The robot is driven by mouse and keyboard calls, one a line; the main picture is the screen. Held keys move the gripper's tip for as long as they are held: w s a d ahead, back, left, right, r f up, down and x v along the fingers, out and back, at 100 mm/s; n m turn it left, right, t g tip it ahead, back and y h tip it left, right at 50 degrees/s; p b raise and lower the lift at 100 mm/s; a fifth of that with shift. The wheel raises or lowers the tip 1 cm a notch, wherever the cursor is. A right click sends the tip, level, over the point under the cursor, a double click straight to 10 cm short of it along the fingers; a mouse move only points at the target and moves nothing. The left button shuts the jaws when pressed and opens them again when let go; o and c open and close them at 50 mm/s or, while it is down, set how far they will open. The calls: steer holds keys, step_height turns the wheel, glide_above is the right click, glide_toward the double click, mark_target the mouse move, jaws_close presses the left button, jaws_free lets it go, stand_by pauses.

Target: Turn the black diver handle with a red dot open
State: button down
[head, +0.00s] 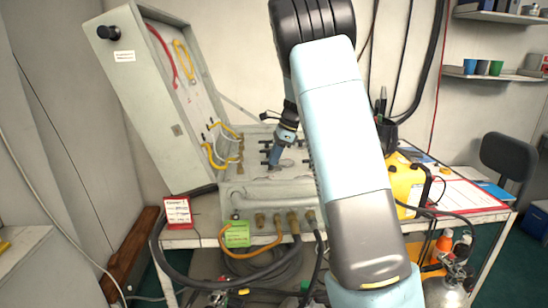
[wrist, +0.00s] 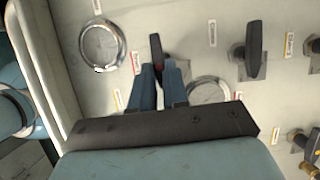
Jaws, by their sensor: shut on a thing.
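The air panel (head: 258,186) lies in an open grey case on the table in the head view. My gripper (head: 273,164) reaches down to the panel from behind my arm. In the wrist view my gripper's two blue fingers (wrist: 160,77) are shut on a black handle (wrist: 156,45), whose top sticks out past the fingertips. A small red-edged label (wrist: 137,62) is just left of this handle. Another black handle (wrist: 254,52) stands upright to the right, apart from my gripper.
Round gauges sit close by, one at upper left (wrist: 101,44) and one right of the fingers (wrist: 208,91). More handles (wrist: 305,146) are at the right. The case's raised lid (head: 150,100) stands left of the panel. A yellow container (head: 405,184) stands to the right.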

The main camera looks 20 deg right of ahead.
steer(key=n, duration=0.1)
steer(key=n+g, duration=0.1)
steer(key=n, duration=0.1)
steer(key=shift+w+d, duration=0.1)
steer(key=shift+w, duration=0.2)
steer(key=n, duration=0.2)
steer(key=n+g, duration=0.1)
steer(key=n, duration=0.1)
steer(key=n+g, duration=0.1)
steer(key=shift+w+r+n+h, duration=0.1)
steer(key=shift+w+n+h, duration=0.25)
steer(key=shift+n+h, duration=0.05)
steer(key=n, duration=0.2)
steer(key=n+g+h, duration=0.1)
steer(key=n, duration=0.1)
steer(key=shift+w+a, duration=0.2)
steer(key=shift+a, duration=0.2)
steer(key=shift+a+n+g+h, duration=0.1)
steer(key=shift+n+g+h, duration=0.2)
steer(key=shift+n, duration=0.7)
steer(key=shift+a+n+g+h, duration=0.1)
steer(key=shift+n+h, duration=0.3)
steer(key=shift+n, duration=0.6)
steer(key=c, duration=1.1)
jaws_free()
